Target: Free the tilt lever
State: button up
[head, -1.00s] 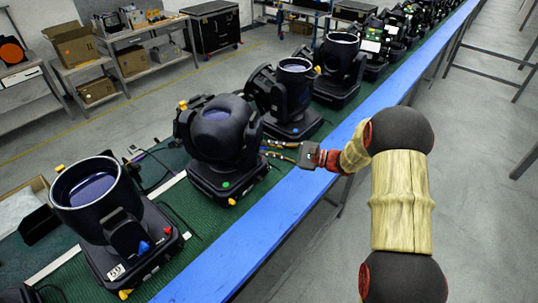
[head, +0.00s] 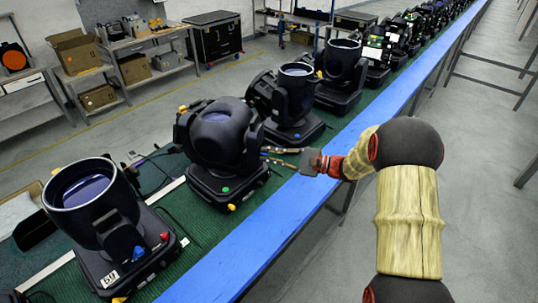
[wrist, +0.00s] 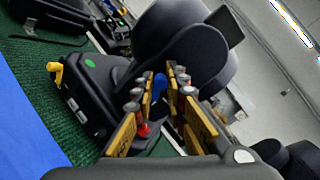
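A black par can (head: 222,140) with a round head on a square base stands on the green bench, with a green dot and a yellow knob on its base. My gripper (head: 264,155) reaches it from the right. In the wrist view my gripper (wrist: 161,78) is open, its two yellow-padded fingers apart. A blue lever (wrist: 159,86) shows in the gap between the fingertips, on the side of the same par can (wrist: 95,90). A red lever (wrist: 143,130) is partly hidden by the left finger. I cannot tell which is the tilt lever, or whether a finger touches either.
A nearer par can (head: 95,205) with blue and red levers stands at the left front. Several more fixtures (head: 297,95) run along the bench behind. A blue bench edge (head: 245,240) runs along the right, with open grey floor beyond.

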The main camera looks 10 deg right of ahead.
jog(key=o, duration=0.4)
jog(key=v, duration=1.2)
dwell(0.3)
